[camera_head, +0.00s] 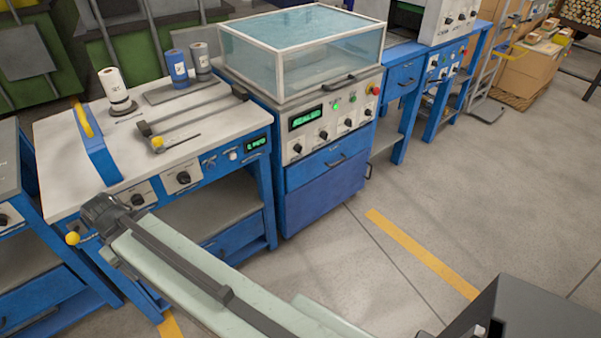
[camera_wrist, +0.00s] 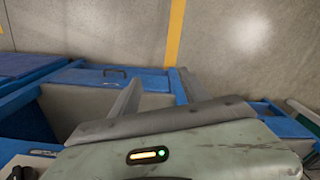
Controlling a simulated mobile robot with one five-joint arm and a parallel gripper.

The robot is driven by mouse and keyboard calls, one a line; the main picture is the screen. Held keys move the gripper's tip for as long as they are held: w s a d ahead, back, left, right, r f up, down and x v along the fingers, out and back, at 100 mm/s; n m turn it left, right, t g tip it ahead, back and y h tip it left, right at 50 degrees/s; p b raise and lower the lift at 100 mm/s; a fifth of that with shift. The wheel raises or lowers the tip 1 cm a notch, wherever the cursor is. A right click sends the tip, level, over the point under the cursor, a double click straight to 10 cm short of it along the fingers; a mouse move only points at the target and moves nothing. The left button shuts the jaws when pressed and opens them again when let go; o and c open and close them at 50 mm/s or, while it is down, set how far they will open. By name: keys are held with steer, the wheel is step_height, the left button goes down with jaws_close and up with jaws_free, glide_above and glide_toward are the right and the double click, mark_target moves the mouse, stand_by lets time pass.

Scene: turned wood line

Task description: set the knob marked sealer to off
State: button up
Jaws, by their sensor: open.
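Small black knobs sit on the blue bench's front: a left bench knob (camera_head: 137,200) and a right bench knob (camera_head: 183,178), each on a pale plate. Several more are on the clear-lidded machine's panel, including a left machine knob (camera_head: 298,148) and a middle machine knob (camera_head: 323,135). The labels are too small to read, so I cannot tell which is marked sealer. My gripper (camera_wrist: 160,73) is open, with its two grey fingers apart and nothing visible between them. In the head view my arm reaches to the bench's front left; the fingers are not clear there.
The bench top (camera_head: 75,150) carries rolls, a blue bar and a grey frame. The clear-lidded machine (camera_head: 290,95) stands close right of the bench. A yellow-tipped lever (camera_head: 72,238) juts from the bench's left front. Open floor (camera_head: 400,200) lies to the right.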

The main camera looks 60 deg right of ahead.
steer(key=w+d+f+m+t+y+b, duration=0.1)
steer(key=w+d+f+m+b, duration=0.15)
steer(key=f+b, duration=1.05)
steer(key=w+d+f+m+t+y+b, duration=0.15)
steer(key=d+f+b, duration=0.25)
steer(key=f+b, duration=0.9)
steer(key=w+d+r+m+t+p, duration=0.1)
steer(key=d+r+m+t, duration=0.3)
steer(key=d, duration=0.6)
steer(key=d+r+m+t+y, duration=0.1)
steer(key=d+m, duration=0.4)
steer(key=d, duration=0.5)
steer(key=w+d+r+m+t+p, duration=0.1)
steer(key=d+r+m+t, duration=0.3)
steer(key=d, duration=0.6)
steer(key=m+t+h, duration=0.5)
steer(key=m+h, duration=0.4)
steer(key=m, duration=0.7)
glide_toward(299, 149)
steer(key=x, duration=0.8)
steer(key=shift+w+d+f, duration=0.3)
steer(key=shift+d+f, duration=0.05)
